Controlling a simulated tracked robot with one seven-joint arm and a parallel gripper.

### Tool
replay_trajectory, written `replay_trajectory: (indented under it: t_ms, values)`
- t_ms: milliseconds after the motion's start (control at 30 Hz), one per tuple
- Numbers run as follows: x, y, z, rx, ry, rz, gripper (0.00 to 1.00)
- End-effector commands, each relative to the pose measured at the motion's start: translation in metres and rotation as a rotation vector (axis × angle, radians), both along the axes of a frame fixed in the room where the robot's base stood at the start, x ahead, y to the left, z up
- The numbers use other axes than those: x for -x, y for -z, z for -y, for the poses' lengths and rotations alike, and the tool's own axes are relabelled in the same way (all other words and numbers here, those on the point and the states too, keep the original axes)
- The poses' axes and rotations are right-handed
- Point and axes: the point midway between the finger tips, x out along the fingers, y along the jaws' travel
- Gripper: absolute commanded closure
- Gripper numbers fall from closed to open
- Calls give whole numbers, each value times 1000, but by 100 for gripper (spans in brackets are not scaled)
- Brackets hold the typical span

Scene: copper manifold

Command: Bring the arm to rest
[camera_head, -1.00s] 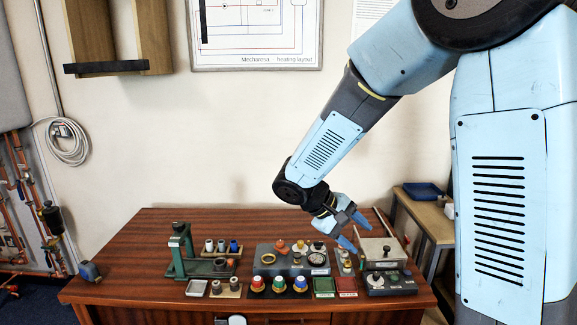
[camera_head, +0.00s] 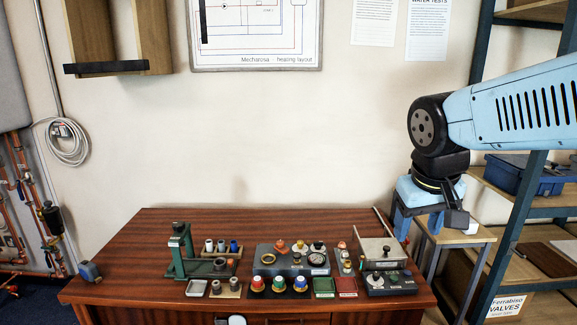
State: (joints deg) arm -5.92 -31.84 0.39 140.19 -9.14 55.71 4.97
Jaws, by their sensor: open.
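My arm reaches in from the right edge, its light-blue forearm nearly level and its dark wrist bent down. My gripper (camera_head: 420,224) points down and is open with nothing visible between its fingers. It hangs to the right of the wooden workbench (camera_head: 140,262), in front of a small side table (camera_head: 462,238) in the picture. Its height above that table is hard to tell.
A grey manifold block (camera_head: 265,268) with several fittings stands mid-bench. A green press (camera_head: 178,250) is left, a black gauge box (camera_head: 390,283) right. Metal shelving (camera_head: 525,190) with a blue bin (camera_head: 520,174) stands at right. The air above the bench is clear.

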Motion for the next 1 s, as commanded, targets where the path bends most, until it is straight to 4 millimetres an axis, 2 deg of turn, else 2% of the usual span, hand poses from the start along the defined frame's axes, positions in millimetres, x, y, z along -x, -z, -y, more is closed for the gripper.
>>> replay_trajectory:
  t_ms: [100,333,1000]
  values:
    - [15,-11,3,-59,30,82,42]
    - [31,-23,3,-127,58,183,42]
    - [34,-24,3,-138,62,200,42]
